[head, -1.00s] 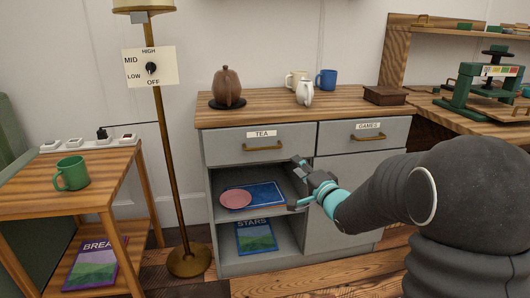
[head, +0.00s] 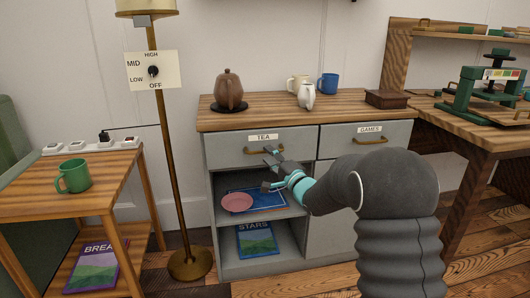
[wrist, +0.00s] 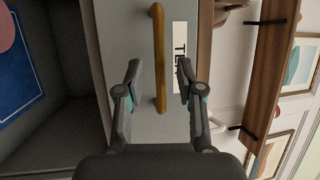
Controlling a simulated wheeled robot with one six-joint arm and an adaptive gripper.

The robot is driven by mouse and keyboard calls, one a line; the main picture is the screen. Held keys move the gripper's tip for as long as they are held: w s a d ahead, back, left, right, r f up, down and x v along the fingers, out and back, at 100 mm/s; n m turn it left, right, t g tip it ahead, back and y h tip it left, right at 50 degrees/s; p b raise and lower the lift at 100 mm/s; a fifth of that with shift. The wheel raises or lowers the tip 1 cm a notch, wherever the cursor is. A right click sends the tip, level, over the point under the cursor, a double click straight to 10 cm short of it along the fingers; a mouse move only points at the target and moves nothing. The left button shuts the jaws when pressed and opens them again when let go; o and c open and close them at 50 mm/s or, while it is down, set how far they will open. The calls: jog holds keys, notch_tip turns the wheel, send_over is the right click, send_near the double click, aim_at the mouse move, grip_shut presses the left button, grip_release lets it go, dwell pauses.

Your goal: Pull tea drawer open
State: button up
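The tea drawer (head: 225,146) is the upper left drawer of the grey cabinet, marked by a TEA label (head: 264,137). It looks shut, flush with the drawer beside it. Its brass bar handle (head: 250,150) is partly hidden behind my gripper (head: 268,171) in the head view. My gripper is open and empty in front of the drawer. In the wrist view the handle (wrist: 159,40) runs lengthwise between the two spread fingertips of my gripper (wrist: 160,68), touching neither as far as I can see. How deep the handle sits between them I cannot tell.
Below the drawer, an open shelf holds a pink plate (head: 237,202) and a blue item. The GAMES drawer (head: 340,142) is at right. A teapot (head: 228,90) and mugs stand on the cabinet top. A lamp pole (head: 170,180) stands close to the cabinet's left.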

aim_at(265, 152)
jog(key=shift+x, duration=1.5)
grip_shut()
